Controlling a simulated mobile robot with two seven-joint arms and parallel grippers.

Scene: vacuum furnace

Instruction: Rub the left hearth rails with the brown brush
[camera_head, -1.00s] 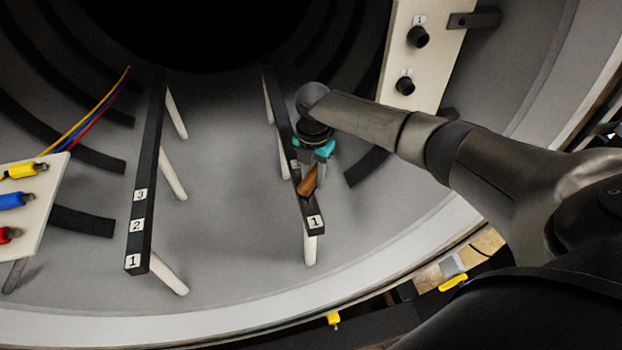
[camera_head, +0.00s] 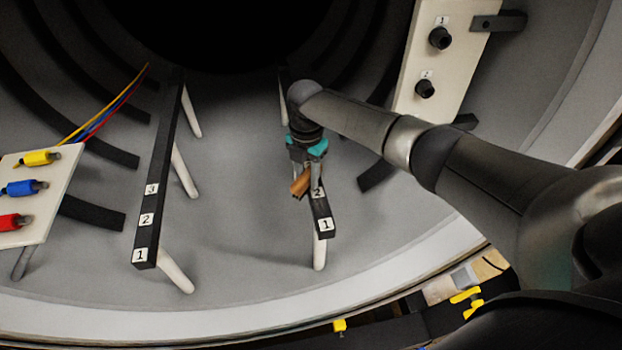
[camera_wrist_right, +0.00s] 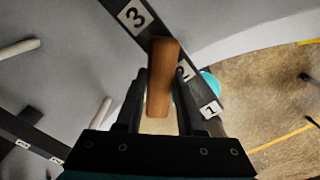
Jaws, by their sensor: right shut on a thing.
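The brown brush (camera_head: 300,182) is in my right gripper (camera_head: 308,172), which is shut on it; in the right wrist view the brush (camera_wrist_right: 163,78) sits between the fingers (camera_wrist_right: 160,100). The gripper is over the right-hand rail (camera_head: 323,214), near its labels 1 and 2, with the brush at that rail's left side. Whether brush and rail touch I cannot tell. My arm hides part of this rail. The left-hand black rail (camera_head: 164,170), labelled 1, 2 and 3, stands on white posts with nothing on it. My left gripper is not in view.
A white panel (camera_head: 60,165) with yellow, blue and red connectors and wires stands at the left. Another white panel (camera_head: 412,92) with black knobs stands at the upper right. The curved chamber floor (camera_head: 240,210) between the rails is clear.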

